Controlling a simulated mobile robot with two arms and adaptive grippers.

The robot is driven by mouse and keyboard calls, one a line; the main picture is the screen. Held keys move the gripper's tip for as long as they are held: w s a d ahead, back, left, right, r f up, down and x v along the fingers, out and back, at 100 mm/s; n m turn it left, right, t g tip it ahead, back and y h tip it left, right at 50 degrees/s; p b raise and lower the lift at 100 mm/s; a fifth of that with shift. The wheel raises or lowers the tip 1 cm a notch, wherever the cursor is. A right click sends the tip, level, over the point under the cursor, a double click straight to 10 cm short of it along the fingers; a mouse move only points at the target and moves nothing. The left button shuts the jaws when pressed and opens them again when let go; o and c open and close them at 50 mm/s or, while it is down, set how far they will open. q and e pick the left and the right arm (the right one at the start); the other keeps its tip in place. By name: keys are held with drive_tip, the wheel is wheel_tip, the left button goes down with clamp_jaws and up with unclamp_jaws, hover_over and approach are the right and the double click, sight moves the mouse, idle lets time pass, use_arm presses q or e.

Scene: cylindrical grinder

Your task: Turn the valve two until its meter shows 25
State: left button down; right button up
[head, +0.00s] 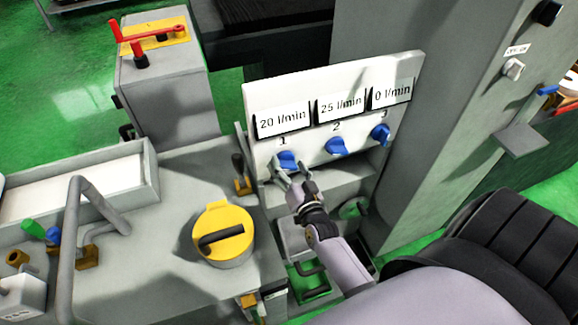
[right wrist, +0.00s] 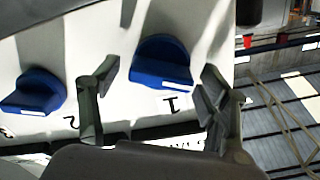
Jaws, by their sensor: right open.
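A white panel (head: 262,95) carries three blue valves. The meter above valve two (head: 341,105) reads 25 l/min. Valve two (head: 337,147) sits in the middle, with nothing touching it; it also shows at the left of the right wrist view (right wrist: 35,92). Valve one (head: 287,160) is on the left under a meter (head: 283,119) reading 20 l/min. My right gripper (head: 289,178) is open just in front of and below valve one. In the right wrist view, valve one (right wrist: 162,62) appears between the spread fingers; I cannot tell whether they touch it. My left gripper is out of view.
Valve three (head: 380,134) is at the right under a meter (head: 391,94) reading 0 l/min. A grey ledge lies below the panel. A yellow-lidded round container (head: 222,232) stands on the machine to the left. A tall grey cabinet (head: 440,150) rises at the right.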

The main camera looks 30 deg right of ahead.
drive_tip(key=v, duration=1.2)
drive_tip(key=shift+a, duration=0.1)
